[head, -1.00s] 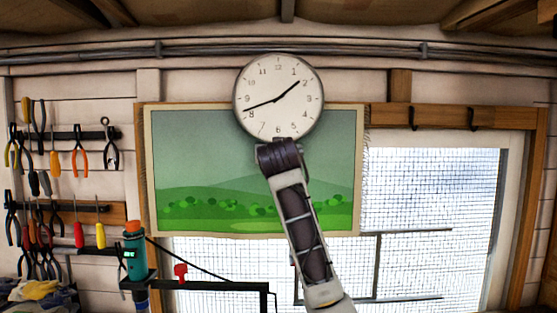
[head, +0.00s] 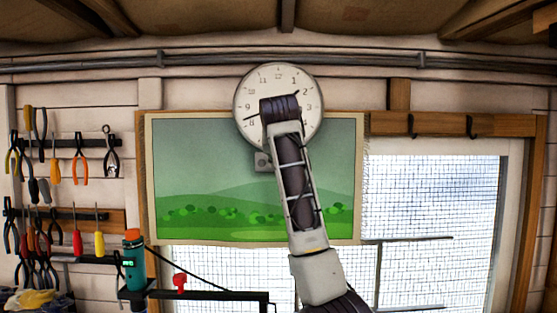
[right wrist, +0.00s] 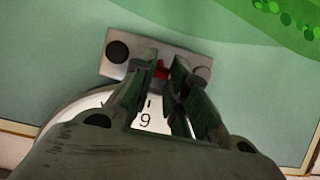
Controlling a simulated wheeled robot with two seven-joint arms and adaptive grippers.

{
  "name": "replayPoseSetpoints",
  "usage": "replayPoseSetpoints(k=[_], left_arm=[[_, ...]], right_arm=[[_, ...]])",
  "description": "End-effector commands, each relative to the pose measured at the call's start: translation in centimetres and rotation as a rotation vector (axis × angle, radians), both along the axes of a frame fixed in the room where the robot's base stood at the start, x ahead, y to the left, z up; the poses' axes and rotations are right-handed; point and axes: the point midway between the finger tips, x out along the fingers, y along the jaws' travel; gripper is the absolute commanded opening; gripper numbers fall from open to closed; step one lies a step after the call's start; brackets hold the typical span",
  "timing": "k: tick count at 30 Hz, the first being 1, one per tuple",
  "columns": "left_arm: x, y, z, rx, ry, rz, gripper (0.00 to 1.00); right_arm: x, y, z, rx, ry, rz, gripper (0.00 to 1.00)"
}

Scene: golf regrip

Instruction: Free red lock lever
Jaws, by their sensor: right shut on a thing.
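The red lock lever (right wrist: 161,70) shows as a small red piece on a grey metal plate (right wrist: 116,69) in the right wrist view. My right gripper (right wrist: 165,72) is shut on it, with dark fingers on both sides. The fingers hide most of the lever. In the head view the plate (head: 262,162) sits just below the wall clock (head: 250,90), left of my right arm. That arm hides my right gripper in the head view. My left gripper is not in view.
A green landscape picture (head: 200,160) hangs behind the plate. Pliers and screwdrivers hang on racks (head: 75,140) at the left. A teal device (head: 134,262) and a red knob (head: 180,283) stand on a black bracket (head: 215,295). A meshed window (head: 430,220) is at the right.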

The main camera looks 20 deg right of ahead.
Motion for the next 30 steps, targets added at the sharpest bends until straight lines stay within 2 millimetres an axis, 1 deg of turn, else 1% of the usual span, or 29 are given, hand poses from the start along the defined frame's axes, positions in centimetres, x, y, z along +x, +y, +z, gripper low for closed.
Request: replayPoseSetpoints(k=[15, 16, 20, 21, 30], left_arm=[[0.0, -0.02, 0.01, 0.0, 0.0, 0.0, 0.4], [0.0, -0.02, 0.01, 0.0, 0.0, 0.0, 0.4], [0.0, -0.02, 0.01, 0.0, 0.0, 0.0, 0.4], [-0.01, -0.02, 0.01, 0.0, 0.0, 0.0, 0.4], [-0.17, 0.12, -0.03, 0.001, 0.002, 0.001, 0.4]], right_arm=[[0.04, -0.01, 0.18, 0.004, 0.011, 0.0, 0.0], [0.04, -0.01, 0.19, 0.004, 0.011, 0.0, 0.18], [0.03, -0.01, 0.17, 0.004, 0.011, 0.0, 0.35], [0.04, -0.01, 0.16, 0.004, 0.011, 0.0, 0.38], [0.02, -0.01, 0.12, 0.004, 0.012, 0.0, 0.38]])
